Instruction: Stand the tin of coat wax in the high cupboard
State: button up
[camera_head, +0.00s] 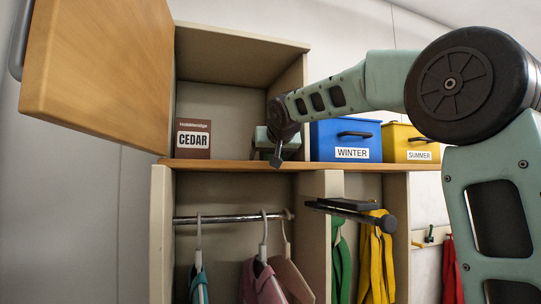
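The high cupboard (239,54) is at the upper left in the head view, and its wooden door (100,70) is swung open to the left. My gripper (277,158) is at the right side of the cupboard opening, just above the front edge of the shelf board. It points away from me and down, and my own wrist covers most of it. I cannot tell whether its fingers are apart or closed, or whether they hold anything. I cannot make out a tin of coat wax in this view.
A brown CEDAR box (193,138) stands at the cupboard's left; the floor right of it looks clear. A blue WINTER box (346,131) and yellow SUMMER box (407,140) stand right of the cupboard. Below are a clothes rail (228,218) with garments and a black bar (349,207).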

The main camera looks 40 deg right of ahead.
jog(key=shift+r, duration=0.2)
jog(key=shift+s+a, duration=0.15)
jog(key=shift+s, duration=0.15)
jog(key=b+v, duration=0.5)
jog(key=v, duration=0.6)
jog(key=shift+r, duration=0.15)
jog(key=shift+a, duration=0.1)
jog(key=shift+s, duration=0.15)
